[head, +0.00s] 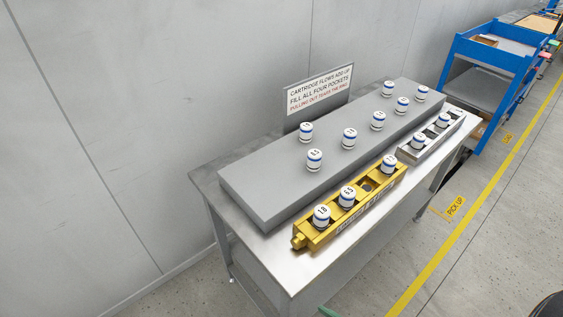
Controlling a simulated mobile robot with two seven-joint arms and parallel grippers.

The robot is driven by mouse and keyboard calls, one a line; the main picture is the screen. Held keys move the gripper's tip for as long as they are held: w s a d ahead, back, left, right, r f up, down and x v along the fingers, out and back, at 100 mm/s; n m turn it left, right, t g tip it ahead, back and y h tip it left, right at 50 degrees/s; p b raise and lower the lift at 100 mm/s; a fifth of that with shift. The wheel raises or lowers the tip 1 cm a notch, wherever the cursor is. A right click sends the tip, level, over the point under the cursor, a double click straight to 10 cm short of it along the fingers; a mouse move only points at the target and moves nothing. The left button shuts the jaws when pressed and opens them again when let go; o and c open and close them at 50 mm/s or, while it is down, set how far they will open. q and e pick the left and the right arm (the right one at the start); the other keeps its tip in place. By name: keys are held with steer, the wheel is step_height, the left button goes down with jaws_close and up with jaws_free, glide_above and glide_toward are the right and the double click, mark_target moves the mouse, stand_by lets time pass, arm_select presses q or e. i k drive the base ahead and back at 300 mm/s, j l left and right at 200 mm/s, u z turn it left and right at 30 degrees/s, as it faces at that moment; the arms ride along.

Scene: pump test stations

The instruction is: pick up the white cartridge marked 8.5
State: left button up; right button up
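Several white cartridges with blue bands stand upright on a grey raised block (270,185). Among them are a near-left cartridge (314,160), one behind it (306,132), a middle one (349,139) and a far-right one (422,94). Three more cartridges sit in a yellow holder (300,238) at the block's front: one at its near end (321,217), one beside that (347,197) and one toward the far end (389,165). The top markings are too small to read surely, so I cannot tell which cartridge is 8.5. Neither gripper is in view.
A grey metal holder (428,143) with cartridges stands behind the yellow one on the steel table (285,270). A sign (318,90) stands at the block's back edge, near the wall. A blue cart (490,60) stands farther right. Open floor lies right of the table.

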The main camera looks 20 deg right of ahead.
mark_target(314, 156)
steer(key=i+u, duration=0.1)
steer(key=u, duration=0.3)
steer(key=i+u, duration=0.1)
steer(key=u, duration=0.25)
steer(key=i+j, duration=0.2)
steer(key=i, duration=0.3)
steer(key=i+j+z, duration=0.15)
steer(key=i, duration=0.35)
steer(key=j+z, duration=0.15)
steer(key=z, duration=0.3)
steer(key=j+z, duration=0.2)
steer(key=z, duration=0.2)
